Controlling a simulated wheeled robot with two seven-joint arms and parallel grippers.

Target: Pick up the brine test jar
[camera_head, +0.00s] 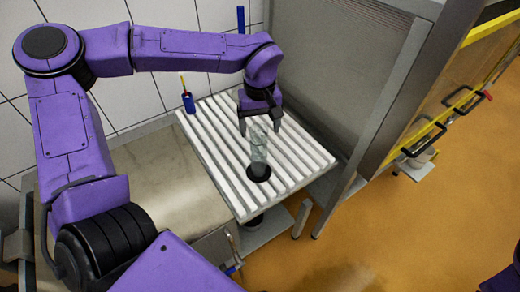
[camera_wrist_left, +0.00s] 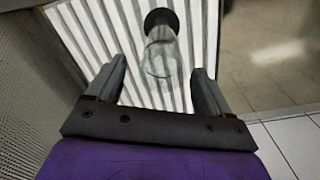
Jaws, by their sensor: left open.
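The brine test jar (camera_head: 258,148) is a clear glass cylinder with a dark round end, on the white slatted rack. In the head view its dark end (camera_head: 258,172) is nearest the camera. My left gripper (camera_head: 260,124) is open over the jar's far end, its fingers apart on either side. In the left wrist view the clear jar (camera_wrist_left: 160,58) shows ahead of and between the open fingers (camera_wrist_left: 160,85), with its dark end at the top. I cannot tell whether a finger touches it. My right gripper is not in view.
The slatted rack (camera_head: 222,150) adjoins a metal bench (camera_head: 165,180) on the left. A small blue pot (camera_head: 188,102) with a thin tool stands at its far left corner. A grey metal cabinet (camera_head: 330,60) rises close on the right. Orange floor (camera_head: 430,220) lies open beyond.

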